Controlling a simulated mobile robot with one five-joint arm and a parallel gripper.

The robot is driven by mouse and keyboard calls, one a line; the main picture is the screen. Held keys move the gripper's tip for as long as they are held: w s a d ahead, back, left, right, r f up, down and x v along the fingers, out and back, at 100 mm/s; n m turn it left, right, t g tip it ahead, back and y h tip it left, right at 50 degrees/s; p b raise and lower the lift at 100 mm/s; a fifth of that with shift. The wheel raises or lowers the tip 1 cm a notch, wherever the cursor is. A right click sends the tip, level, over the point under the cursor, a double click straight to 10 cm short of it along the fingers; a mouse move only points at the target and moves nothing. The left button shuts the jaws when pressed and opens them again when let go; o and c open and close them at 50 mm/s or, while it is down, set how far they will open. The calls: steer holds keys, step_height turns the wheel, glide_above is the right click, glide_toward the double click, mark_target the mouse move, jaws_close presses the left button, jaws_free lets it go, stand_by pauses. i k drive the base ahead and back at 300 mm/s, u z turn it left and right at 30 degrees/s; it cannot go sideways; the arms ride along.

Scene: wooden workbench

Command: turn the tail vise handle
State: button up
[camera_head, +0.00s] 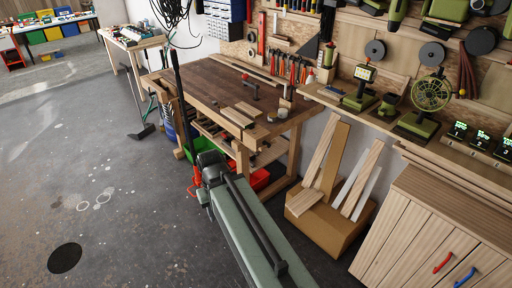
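The wooden workbench (205,88) stands ahead of me with a dark brown top. Pale wooden vise-like blocks (238,117) sit at its front right edge. I cannot make out the tail vise handle clearly at this size. A long grey-green body with a black bar (250,225) runs from the bottom of the view towards the bench and hides part of the floor and the bench's lower front. I see no gripper fingers in this view, and nothing is seen touching the vise blocks.
A cardboard box (325,222) with upright boards stands right of the bench. A wooden cabinet (425,225) is at the lower right. A green bin (202,147) and red bin (258,180) sit under the bench. The floor (110,190) to the left is mostly clear.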

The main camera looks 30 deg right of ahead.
mark_target(267, 145)
steer(key=u, duration=0.1)
steer(key=i, duration=1)
steer(key=z, duration=0.1)
